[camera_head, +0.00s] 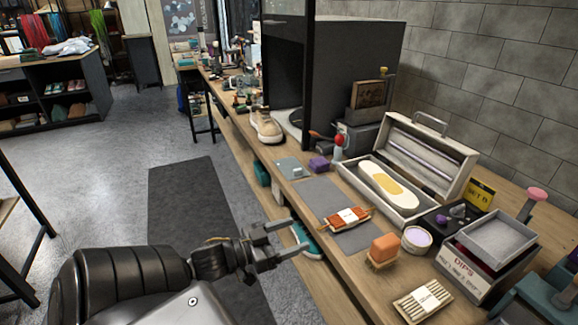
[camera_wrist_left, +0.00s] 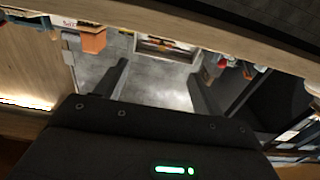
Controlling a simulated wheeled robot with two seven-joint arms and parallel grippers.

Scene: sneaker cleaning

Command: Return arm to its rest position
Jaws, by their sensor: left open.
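My left gripper (camera_head: 284,241) is open and empty in the head view. It hangs in front of the workbench's near edge, above the floor. A beige sneaker (camera_head: 266,126) stands on the workbench (camera_head: 330,262) beside a dark booth, well beyond the gripper. My right gripper is not in view.
A dark floor mat (camera_head: 185,195) lies left of the bench. The floor there is clear.

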